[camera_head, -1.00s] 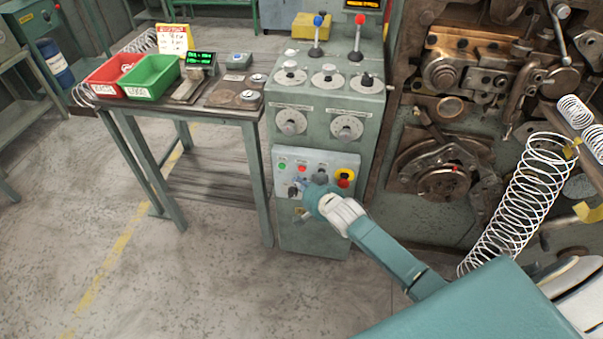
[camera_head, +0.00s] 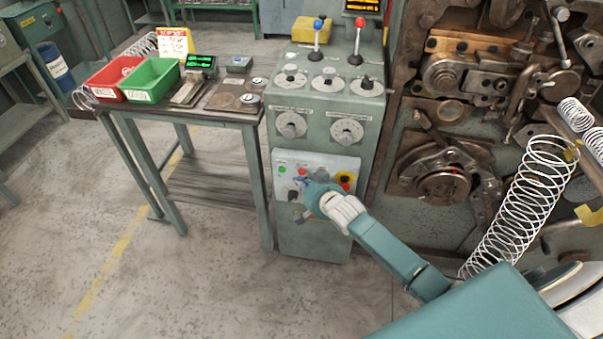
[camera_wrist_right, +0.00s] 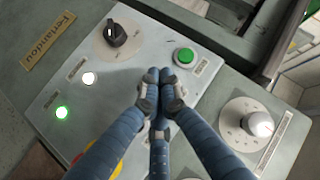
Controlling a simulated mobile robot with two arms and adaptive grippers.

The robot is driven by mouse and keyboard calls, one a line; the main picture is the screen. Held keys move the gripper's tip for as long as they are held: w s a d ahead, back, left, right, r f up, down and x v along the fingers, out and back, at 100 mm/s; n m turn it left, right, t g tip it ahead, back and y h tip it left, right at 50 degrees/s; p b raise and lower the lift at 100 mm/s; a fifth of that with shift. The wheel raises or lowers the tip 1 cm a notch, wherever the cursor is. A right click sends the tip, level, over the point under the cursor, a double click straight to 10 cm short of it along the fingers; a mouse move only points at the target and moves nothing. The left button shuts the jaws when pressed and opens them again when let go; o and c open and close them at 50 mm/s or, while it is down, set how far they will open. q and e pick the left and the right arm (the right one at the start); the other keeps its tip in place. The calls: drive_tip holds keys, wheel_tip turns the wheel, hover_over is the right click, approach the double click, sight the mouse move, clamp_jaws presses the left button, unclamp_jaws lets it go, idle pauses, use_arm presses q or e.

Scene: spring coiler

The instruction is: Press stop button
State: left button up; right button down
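The control panel (camera_head: 325,163) is a light grey plate on the front of the green-grey cabinet. A small red button (camera_head: 302,172) sits in its top row, right of a green button (camera_head: 282,168). My right gripper (camera_head: 301,184) is in front of the panel, just below the red button in the head view. In the right wrist view my right gripper (camera_wrist_right: 158,78) has its fingers together and nothing visible between them. The green button (camera_wrist_right: 185,57) shows beside the fingertips. The red button is hidden there behind the fingers. I cannot tell whether the fingertips touch the panel. My left gripper is out of view.
A red emergency button on a yellow disc (camera_head: 345,180) is at the panel's right. A black selector knob (camera_wrist_right: 115,33) and lit lamps (camera_wrist_right: 62,112) are close by. Dials (camera_head: 347,129) are above. A table with red (camera_head: 107,87) and green bins (camera_head: 137,87) stands left.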

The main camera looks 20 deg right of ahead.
drive_tip(key=shift+w, duration=0.1)
idle(0.7)
drive_tip(key=shift+w+d, duration=0.2)
drive_tip(key=shift+w, duration=0.05)
drive_tip(key=shift+w+d, duration=0.25)
drive_tip(key=shift+w, duration=0.05)
idle(0.9)
drive_tip(key=shift+s+r, duration=0.1)
drive_tip(key=shift+s+a+p, duration=0.45)
drive_tip(key=shift+s+p, duration=0.05)
drive_tip(key=shift+s, duration=0.05)
